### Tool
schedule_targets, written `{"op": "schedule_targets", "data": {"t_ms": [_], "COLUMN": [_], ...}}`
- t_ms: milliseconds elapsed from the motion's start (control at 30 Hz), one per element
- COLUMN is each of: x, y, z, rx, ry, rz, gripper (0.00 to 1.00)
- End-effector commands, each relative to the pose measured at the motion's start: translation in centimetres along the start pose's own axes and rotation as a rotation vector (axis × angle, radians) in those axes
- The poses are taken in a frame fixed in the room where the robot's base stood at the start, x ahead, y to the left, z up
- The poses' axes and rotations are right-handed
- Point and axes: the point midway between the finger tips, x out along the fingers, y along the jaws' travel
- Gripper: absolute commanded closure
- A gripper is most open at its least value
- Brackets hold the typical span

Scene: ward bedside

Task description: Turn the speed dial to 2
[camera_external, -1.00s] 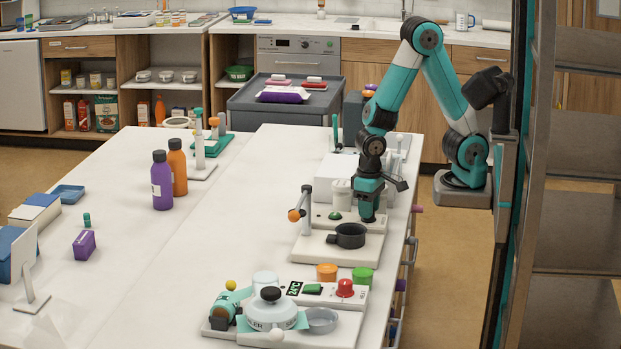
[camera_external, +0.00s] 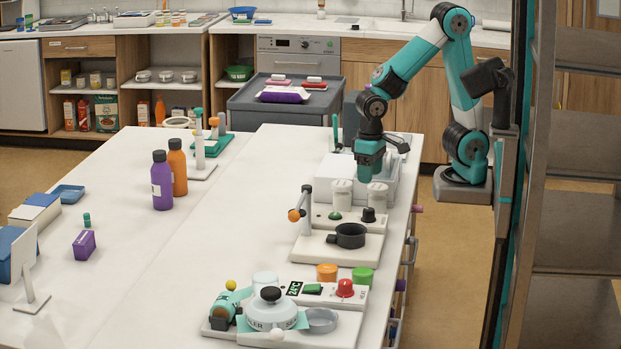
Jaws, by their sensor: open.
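A white stand device (camera_external: 322,243) on the table carries a black dial (camera_external: 368,215) and a green button (camera_external: 335,215) on its raised back part. The black dial stands upright and uncovered; its pointer and any numbers are too small to read. My gripper (camera_external: 369,176) is open and points down, above and apart from the dial. It hangs over the region behind the device, near two white capped jars (camera_external: 342,194). Its fingers are hard to make out.
A black pan (camera_external: 350,236) sits on the device, with an orange-tipped post (camera_external: 305,210) at its left. In front stands another device with a red knob (camera_external: 345,288), and orange (camera_external: 327,272) and green (camera_external: 362,277) caps. Purple (camera_external: 162,182) and orange (camera_external: 178,168) bottles stand left. The table's middle is clear.

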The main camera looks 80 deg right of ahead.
Motion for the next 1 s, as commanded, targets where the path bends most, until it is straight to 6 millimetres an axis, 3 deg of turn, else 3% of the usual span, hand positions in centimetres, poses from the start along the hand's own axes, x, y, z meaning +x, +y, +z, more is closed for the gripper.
{"op": "schedule_targets", "data": {"t_ms": [100,333,1000], "x": [-3.1,-6.5,-7.2], "y": [-0.1,0.0,0.1], "z": [-0.1,-0.1,0.2], "rx": [0.000,0.000,-0.022], "ry": [0.005,0.002,-0.002], "rz": [-0.005,-0.002,-0.008], "gripper": [0.40,0.40,0.40]}}
